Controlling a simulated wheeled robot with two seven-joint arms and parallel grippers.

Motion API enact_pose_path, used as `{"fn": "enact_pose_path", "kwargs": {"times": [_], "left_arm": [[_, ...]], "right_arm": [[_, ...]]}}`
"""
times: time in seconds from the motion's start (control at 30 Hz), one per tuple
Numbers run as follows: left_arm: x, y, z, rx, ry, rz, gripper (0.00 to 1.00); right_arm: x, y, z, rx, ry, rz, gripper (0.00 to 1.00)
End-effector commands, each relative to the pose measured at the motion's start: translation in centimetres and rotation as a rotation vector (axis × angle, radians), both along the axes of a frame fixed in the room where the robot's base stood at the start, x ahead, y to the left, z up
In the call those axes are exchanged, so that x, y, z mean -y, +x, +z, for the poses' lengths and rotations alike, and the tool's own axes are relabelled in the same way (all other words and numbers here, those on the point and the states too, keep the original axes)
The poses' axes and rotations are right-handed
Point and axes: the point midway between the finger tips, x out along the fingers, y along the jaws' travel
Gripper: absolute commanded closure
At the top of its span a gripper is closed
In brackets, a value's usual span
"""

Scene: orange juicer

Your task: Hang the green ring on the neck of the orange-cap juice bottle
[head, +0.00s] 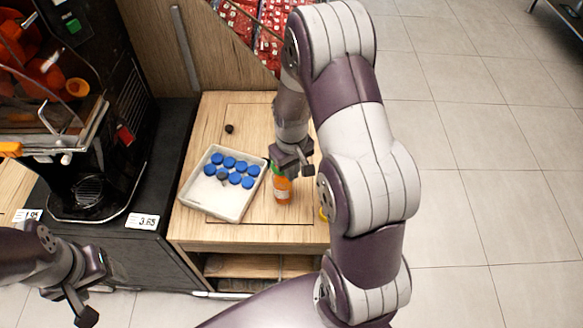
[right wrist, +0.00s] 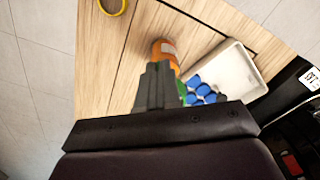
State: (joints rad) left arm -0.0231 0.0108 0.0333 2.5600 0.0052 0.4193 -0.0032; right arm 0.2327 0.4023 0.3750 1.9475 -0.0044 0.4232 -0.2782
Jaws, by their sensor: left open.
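The juice bottle (head: 282,190) stands upright on the wooden counter, right of the white tray; its orange body also shows beyond my fingers in the right wrist view (right wrist: 163,47). Its cap and neck are mostly hidden by my right gripper (head: 290,168). The green ring shows only in part, at the bottle's top left (head: 273,166) and beside my fingertips in the right wrist view (right wrist: 182,90). The right fingers look closed together on it. I cannot tell whether it encircles the neck. My left gripper (head: 84,304) is open and empty, low at the left, far from the bottle.
A white tray (head: 188,192) with several blue caps lies close left of the bottle. A yellow ring (right wrist: 112,5) lies on the counter (head: 225,232), partly hidden by my right arm in the head view. A dark knob (head: 229,129) sits behind the tray. The black juicer (head: 92,188) stands left.

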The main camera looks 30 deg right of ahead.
Motion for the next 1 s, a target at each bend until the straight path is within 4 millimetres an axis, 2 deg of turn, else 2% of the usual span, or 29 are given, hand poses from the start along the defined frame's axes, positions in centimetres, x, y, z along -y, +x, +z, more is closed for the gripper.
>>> {"fn": "enact_pose_path", "kwargs": {"times": [1.0], "left_arm": [[0.0, 0.0, -0.5, 0.0, 0.0, 0.0, 0.3]], "right_arm": [[0.0, 0.0, -1.1, 0.001, 0.0, 0.0, 1.0]]}}
